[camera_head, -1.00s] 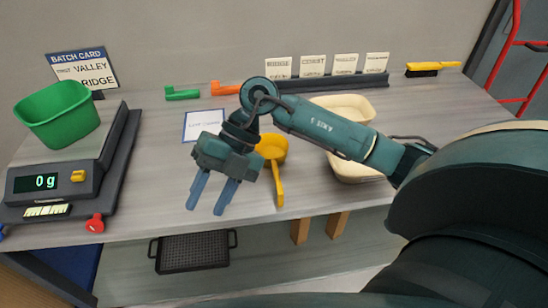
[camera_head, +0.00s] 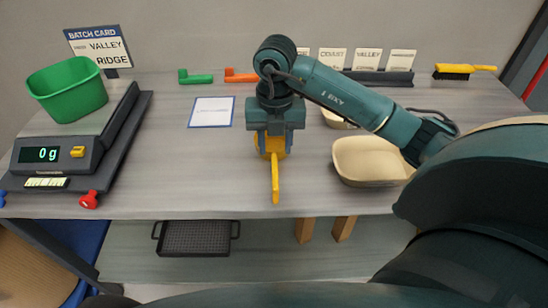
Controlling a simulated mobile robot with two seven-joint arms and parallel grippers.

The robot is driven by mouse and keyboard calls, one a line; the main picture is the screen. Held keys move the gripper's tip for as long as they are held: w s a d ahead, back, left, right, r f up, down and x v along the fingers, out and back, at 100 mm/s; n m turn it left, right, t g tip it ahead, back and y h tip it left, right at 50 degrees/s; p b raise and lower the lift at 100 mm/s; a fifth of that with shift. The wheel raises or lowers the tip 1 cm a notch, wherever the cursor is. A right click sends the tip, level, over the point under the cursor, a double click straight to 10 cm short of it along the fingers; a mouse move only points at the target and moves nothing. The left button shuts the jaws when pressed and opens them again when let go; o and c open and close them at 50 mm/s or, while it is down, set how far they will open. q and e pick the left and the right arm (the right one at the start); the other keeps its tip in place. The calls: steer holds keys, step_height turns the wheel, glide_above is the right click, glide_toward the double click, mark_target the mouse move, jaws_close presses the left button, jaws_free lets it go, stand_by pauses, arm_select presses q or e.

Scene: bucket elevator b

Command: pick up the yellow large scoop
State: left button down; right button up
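The yellow large scoop (camera_head: 275,186) lies on the grey table near the middle, its handle pointing toward the front edge. Its bowl is mostly hidden under my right gripper (camera_head: 275,148). The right gripper points down over the bowl, with its blue fingers apart, one on each side of the yellow part. I cannot tell whether the fingers touch it. My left gripper is not in view.
A green bucket (camera_head: 68,92) stands on a scale (camera_head: 60,150) reading 0 g at left. Beige trays (camera_head: 372,172) stand to the right. Green (camera_head: 196,78) and orange (camera_head: 240,75) scoops and a yellow brush (camera_head: 465,70) lie at the back. A white card (camera_head: 212,111) lies left of the gripper.

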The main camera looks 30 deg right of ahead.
mark_target(274, 161)
steer(key=shift+f, duration=3.1)
steer(key=shift+a, duration=0.1)
steer(key=shift+c, duration=0.2)
jaws_close()
